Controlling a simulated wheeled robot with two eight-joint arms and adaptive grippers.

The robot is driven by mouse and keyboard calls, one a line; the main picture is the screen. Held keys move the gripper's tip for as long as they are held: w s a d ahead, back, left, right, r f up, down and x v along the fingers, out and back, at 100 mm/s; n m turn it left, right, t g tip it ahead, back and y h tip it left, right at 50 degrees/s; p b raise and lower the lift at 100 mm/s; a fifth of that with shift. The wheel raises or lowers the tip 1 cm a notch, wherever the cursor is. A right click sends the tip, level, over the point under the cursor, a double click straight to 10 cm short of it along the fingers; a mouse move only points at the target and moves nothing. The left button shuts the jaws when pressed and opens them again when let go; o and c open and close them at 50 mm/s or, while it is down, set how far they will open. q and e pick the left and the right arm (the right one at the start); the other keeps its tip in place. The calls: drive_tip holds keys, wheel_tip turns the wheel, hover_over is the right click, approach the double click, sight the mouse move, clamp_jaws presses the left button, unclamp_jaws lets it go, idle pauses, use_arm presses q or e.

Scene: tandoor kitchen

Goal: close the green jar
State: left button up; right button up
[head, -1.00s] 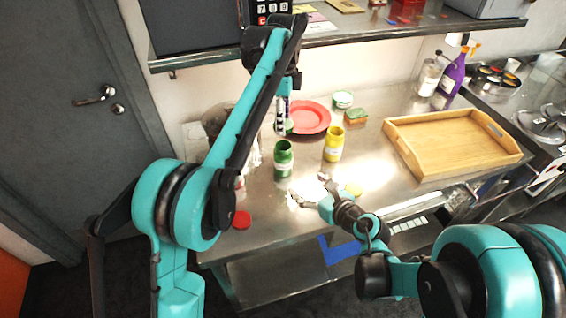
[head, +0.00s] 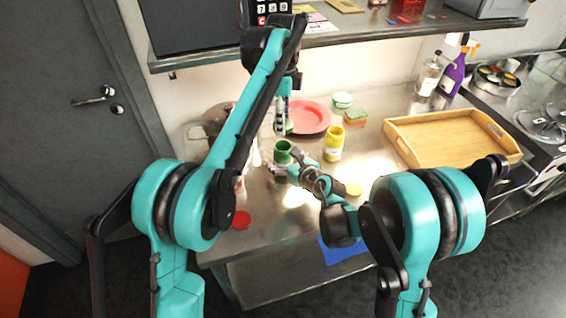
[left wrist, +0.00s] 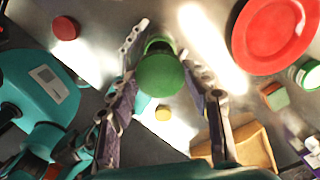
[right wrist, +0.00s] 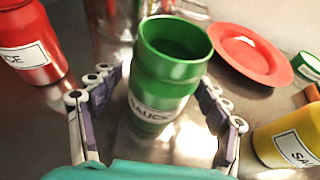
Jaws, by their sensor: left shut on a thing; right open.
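The open green jar (head: 283,148) stands upright on the steel table. Its empty mouth shows in the right wrist view (right wrist: 175,62). My left gripper (head: 283,112) is above the jar, shut on the green lid (left wrist: 160,75). The lid is mostly hidden in the head view, with a green edge showing (head: 288,127). In the left wrist view the lid covers most of the jar below. My right gripper (head: 289,168) is low at the jar, open, with its fingers (right wrist: 155,85) on either side of it. I cannot tell whether they touch it.
A yellow jar (head: 334,145) stands right of the green jar, with a red plate (head: 308,117) behind. A red jar (right wrist: 25,45) is close on the left. A red lid (head: 241,219) and yellow lid (head: 353,189) lie in front. A wooden tray (head: 402,150) is at right.

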clamp_jaws()
use_arm(q)
drive_tip(key=shift+f, duration=2.5)
drive_tip(key=shift+f, duration=0.9)
drive_tip(key=shift+f, duration=0.55)
